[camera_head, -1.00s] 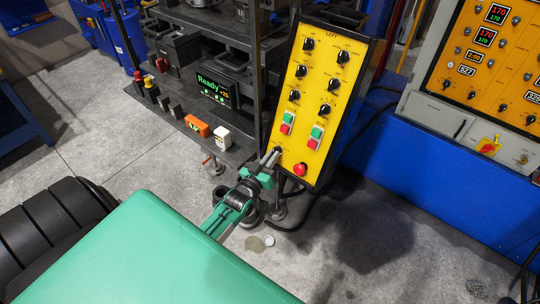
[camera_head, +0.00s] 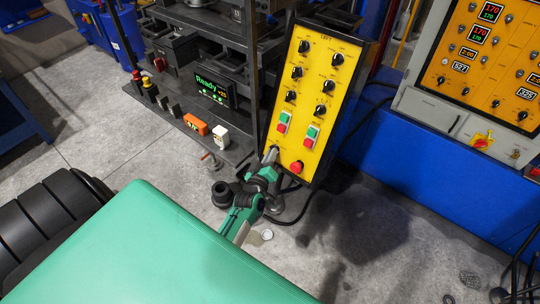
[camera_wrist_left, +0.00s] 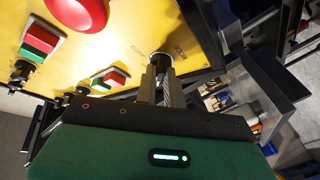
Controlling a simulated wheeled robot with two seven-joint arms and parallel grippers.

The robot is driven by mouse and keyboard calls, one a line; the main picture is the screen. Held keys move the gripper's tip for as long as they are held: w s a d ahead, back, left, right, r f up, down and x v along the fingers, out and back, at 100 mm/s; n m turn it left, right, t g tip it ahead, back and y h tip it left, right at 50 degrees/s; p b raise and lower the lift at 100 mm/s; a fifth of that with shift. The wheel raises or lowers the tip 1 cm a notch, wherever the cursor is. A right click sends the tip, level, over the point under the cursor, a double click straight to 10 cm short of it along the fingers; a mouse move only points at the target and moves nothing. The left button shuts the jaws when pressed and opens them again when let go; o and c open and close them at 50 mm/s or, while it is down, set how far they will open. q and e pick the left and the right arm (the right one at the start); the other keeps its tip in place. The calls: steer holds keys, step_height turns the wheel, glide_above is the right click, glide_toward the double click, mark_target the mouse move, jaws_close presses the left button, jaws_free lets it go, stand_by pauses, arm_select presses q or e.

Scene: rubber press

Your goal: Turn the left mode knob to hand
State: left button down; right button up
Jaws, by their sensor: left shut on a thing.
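The yellow LEFT control panel (camera_head: 309,105) stands tilted at the centre of the head view. The left mode knob (camera_wrist_left: 161,61) is at the panel's lower-left corner and shows in the wrist view, dark and mostly hidden between the fingers. Small labels (camera_wrist_left: 180,53) sit beside it; I cannot read its setting for sure. My left gripper (camera_head: 270,155) reaches up to the panel from below, and its fingers also show in the wrist view (camera_wrist_left: 162,82). They are shut on the knob. My right gripper is in neither view.
A red mushroom button (camera_head: 296,167) sits close to the right of the knob. Green and red push-button pairs (camera_head: 311,136) and several black knobs lie above. A dark press frame (camera_head: 255,70) stands left of the panel.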

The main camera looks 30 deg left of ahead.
arm_select(q)
steer(key=shift+w+a+r, duration=0.15)
steer(key=shift+w+r, duration=0.05)
steer(key=shift+r, duration=0.25)
steer(key=c, duration=1.5)
jaws_free()
steer(key=shift+c, duration=0.2)
steer(key=shift+o, duration=0.2)
steer(key=shift+f, duration=0.2)
steer(key=shift+f, duration=0.2)
steer(key=shift+s, duration=0.1)
steer(key=b+v, duration=0.5)
steer(key=v, duration=0.8)
steer(key=shift+s, duration=0.3)
